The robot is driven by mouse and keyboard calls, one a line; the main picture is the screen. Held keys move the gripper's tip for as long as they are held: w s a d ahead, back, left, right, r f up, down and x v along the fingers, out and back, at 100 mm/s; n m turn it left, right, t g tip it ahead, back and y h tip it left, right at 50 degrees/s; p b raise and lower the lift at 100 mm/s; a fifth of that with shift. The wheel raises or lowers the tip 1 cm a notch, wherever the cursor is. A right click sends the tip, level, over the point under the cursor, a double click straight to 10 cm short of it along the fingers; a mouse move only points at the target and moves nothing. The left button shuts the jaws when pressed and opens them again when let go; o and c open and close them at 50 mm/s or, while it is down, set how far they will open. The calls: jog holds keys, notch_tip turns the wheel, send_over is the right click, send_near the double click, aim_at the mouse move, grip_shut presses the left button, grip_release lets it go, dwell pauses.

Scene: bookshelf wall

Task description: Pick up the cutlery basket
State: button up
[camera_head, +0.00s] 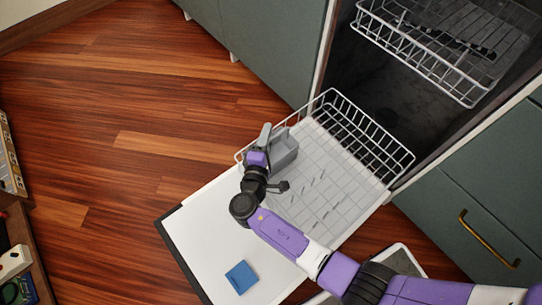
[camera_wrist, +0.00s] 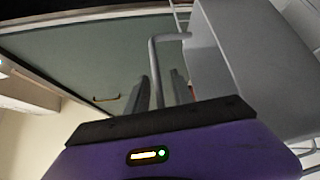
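The cutlery basket (camera_head: 284,150) is a grey open-topped box on the pulled-out lower dishwasher rack, near its left edge. In the wrist view, its grey wall (camera_wrist: 250,70) fills the right side and its thin handle (camera_wrist: 154,62) stands out to the left. My gripper (camera_head: 265,134) is at the basket's left side, where its fingers partly hide the basket. In the wrist view, my gripper (camera_wrist: 162,82) has its two dark fingers apart. The upright part of the handle appears between them, with a gap visible on the right; contact cannot be made out.
The lower rack (camera_head: 345,180) is otherwise mostly empty, above the open white dishwasher door (camera_head: 205,235). A blue square (camera_head: 241,277) lies on the door. The upper rack (camera_head: 440,45) is also out.

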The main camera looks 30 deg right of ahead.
grip_shut()
dwell(1.2)
